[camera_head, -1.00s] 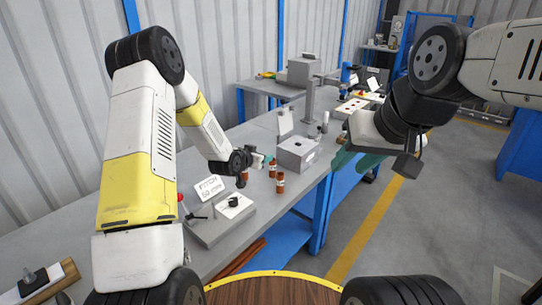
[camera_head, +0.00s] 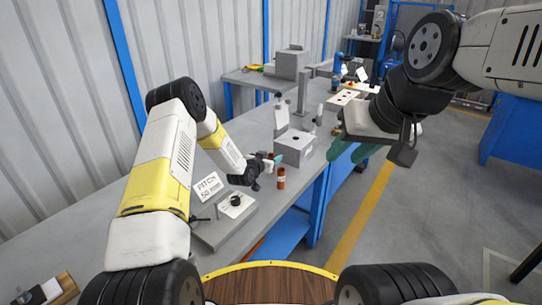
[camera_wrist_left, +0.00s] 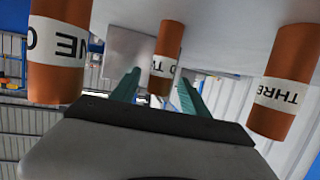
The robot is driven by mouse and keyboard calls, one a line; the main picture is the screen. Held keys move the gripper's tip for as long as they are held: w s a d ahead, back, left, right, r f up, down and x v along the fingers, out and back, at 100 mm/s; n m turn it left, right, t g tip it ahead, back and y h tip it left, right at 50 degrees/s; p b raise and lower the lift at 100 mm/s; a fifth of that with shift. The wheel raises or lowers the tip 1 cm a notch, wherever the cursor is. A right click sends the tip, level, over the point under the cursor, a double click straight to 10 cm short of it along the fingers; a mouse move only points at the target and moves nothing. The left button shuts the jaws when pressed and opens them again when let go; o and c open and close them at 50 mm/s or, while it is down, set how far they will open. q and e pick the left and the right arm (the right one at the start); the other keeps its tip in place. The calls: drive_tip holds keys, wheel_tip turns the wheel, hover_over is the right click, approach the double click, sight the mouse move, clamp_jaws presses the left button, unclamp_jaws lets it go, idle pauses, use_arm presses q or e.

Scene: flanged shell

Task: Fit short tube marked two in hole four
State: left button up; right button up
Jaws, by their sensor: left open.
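In the left wrist view, the orange tube marked TWO (camera_wrist_left: 166,50) hangs inverted in the picture, between the green fingers of my left gripper (camera_wrist_left: 158,92). The fingers are apart, with space on both sides of the tube. Tube ONE (camera_wrist_left: 58,45) is at left and tube THREE (camera_wrist_left: 284,85) at right, both nearer the camera. In the head view, my left gripper (camera_head: 274,160) is low over the bench by the tubes; one tube (camera_head: 281,178) stands clear in front of it. My right gripper (camera_head: 352,150) is beyond the bench's right edge, its opening unclear. I cannot identify hole four.
A grey block (camera_head: 292,150) with a dark hole on top stands just beyond the tubes. A PITCH 50 mm sign (camera_head: 207,186) and a low grey fixture (camera_head: 222,222) are nearer me.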

use_arm(q)
drive_tip(key=shift+w+d, duration=0.1)
clamp_jaws()
idle(0.3)
